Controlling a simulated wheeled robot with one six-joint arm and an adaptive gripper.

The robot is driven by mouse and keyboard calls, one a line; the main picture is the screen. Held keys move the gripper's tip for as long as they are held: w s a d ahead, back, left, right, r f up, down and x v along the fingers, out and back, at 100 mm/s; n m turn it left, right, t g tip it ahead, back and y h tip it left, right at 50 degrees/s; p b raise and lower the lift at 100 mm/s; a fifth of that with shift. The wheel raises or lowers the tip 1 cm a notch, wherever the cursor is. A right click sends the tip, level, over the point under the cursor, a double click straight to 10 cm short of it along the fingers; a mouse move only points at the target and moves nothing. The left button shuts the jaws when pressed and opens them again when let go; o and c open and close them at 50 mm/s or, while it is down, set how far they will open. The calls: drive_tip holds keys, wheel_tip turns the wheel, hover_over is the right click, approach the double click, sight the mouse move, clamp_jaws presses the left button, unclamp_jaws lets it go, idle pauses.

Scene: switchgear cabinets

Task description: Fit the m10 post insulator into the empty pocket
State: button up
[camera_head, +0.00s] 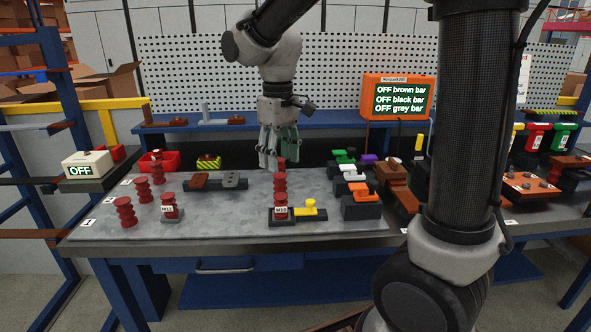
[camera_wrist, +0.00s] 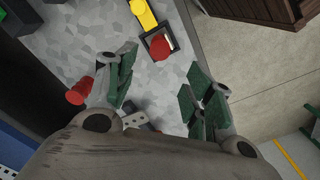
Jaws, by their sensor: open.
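A red ribbed insulator (camera_head: 281,196) stands upright at a dark holder with an M10 tag (camera_head: 281,210) on the grey table. In the wrist view, a red round top (camera_wrist: 160,46) shows inside a dark square frame. A second red piece shows above the tagged insulator in the head view, seemingly behind it. The wrist view shows a red insulator (camera_wrist: 78,92) beside the left finger; contact cannot be told. My gripper (camera_head: 270,158) is open and empty, pointing down over the back of the table. It also shows in the wrist view (camera_wrist: 158,100). No clearly empty pocket is visible.
A yellow part (camera_head: 310,207) sits beside the M10 holder. Colored connector blocks (camera_head: 360,190) stand to its right. Several red insulators, one tagged M12 (camera_head: 171,206), stand at left. A dark base (camera_head: 213,184) carries brown and grey parts. The table's front middle is clear.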

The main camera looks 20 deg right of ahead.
drive_tip(key=s+d+r+m+t, duration=0.3)
drive_tip(key=s+d+m+t, duration=0.1)
drive_tip(key=s+d, duration=1.1)
drive_tip(key=s+m, duration=0.1)
drive_tip(key=s, duration=0.3)
